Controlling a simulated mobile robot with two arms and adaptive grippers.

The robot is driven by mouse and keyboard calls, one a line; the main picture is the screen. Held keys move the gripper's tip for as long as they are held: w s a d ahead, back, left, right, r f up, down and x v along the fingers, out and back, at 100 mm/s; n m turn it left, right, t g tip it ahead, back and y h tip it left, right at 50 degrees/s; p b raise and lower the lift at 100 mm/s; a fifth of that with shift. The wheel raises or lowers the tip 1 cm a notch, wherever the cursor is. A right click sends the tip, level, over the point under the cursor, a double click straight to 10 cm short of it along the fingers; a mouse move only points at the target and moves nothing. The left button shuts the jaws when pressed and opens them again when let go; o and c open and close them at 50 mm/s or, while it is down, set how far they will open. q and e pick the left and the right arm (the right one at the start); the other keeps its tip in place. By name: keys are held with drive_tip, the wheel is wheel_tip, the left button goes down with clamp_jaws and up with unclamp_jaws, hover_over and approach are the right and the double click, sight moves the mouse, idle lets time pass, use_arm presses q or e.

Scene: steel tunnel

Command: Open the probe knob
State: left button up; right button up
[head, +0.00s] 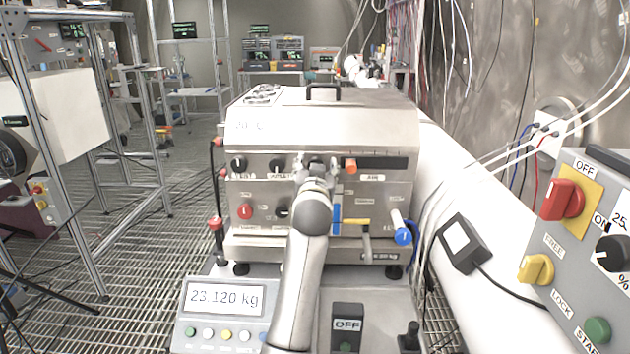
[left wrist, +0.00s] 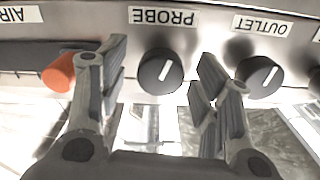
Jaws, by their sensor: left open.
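The probe knob (left wrist: 160,72) is a round black knob with a white pointer line, under the upside-down PROBE label (left wrist: 163,17) in the left wrist view. The pointer line is slightly slanted. My left gripper (left wrist: 163,65) is open, with one finger on each side of the knob and a visible gap on both sides. In the head view my left gripper (head: 317,165) is at the front panel of the steel box (head: 325,120) and hides the probe knob.
In the left wrist view, the black outlet knob (left wrist: 259,77) is close beside the right finger, and an orange knob (left wrist: 62,72) is beside the left finger. In the head view, a blue-ended handle (head: 402,236) sticks out at the lower right. A scale display (head: 225,298) stands in front.

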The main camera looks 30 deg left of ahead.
use_arm(q)
drive_tip(key=v, duration=1)
drive_tip(key=shift+s, duration=0.3)
drive_tip(key=shift+d, duration=0.1)
